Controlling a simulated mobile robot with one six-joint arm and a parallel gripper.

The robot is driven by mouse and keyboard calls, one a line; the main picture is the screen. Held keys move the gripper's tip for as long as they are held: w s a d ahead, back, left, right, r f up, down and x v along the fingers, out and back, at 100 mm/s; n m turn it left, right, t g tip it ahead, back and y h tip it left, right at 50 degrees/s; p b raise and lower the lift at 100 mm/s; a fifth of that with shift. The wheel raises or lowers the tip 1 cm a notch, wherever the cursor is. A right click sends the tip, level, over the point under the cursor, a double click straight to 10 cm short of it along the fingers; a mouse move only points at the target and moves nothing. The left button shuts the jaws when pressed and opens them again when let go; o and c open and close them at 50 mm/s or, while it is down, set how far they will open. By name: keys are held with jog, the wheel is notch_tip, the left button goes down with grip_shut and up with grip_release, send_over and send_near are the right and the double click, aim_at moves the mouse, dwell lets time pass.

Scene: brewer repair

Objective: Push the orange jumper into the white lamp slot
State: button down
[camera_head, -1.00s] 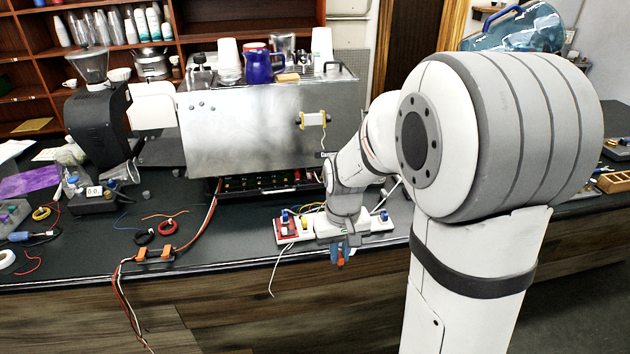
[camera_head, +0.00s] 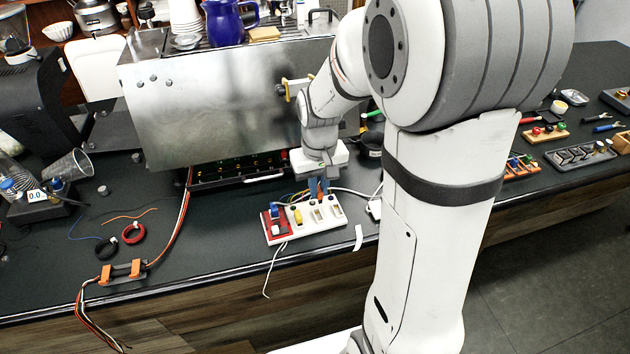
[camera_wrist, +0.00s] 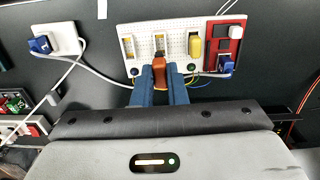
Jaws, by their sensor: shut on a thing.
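The orange jumper (camera_wrist: 159,72) is held between the blue fingers of my gripper (camera_wrist: 160,84) in the wrist view. In the head view my gripper (camera_head: 318,187) is just above the slotted board (camera_head: 330,221), with the orange jumper (camera_head: 321,194) partly hidden between its fingers. The board (camera_wrist: 145,31) has two pale slots without a plug. The jumper overlaps the lower part of the middle pale slot (camera_wrist: 160,42) in the wrist view; the other pale slot (camera_wrist: 128,46) is to its left. I cannot tell which is the lamp slot, or whether the jumper touches the board.
A yellow plug (camera_wrist: 195,45) and a red section (camera_wrist: 222,43) with a blue plug (camera_wrist: 225,65) are to the right. Cables run near the board. A metal machine (camera_head: 230,95) stands behind it. A separate socket (camera_wrist: 55,38) lies left in the wrist view.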

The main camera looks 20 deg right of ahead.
jog(key=shift+f+b, duration=1.6)
jog(key=shift+f, duration=0.9)
jog(key=shift+f+b, duration=0.8)
jog(key=shift+f, duration=0.05)
dwell(0.5)
jog(key=c, duration=1.4)
grip_release()
jog(key=shift+o, duration=0.2)
jog(key=shift+r, duration=0.1)
notch_tip(320, 180, up, 8)
jog(key=shift+f, duration=0.15)
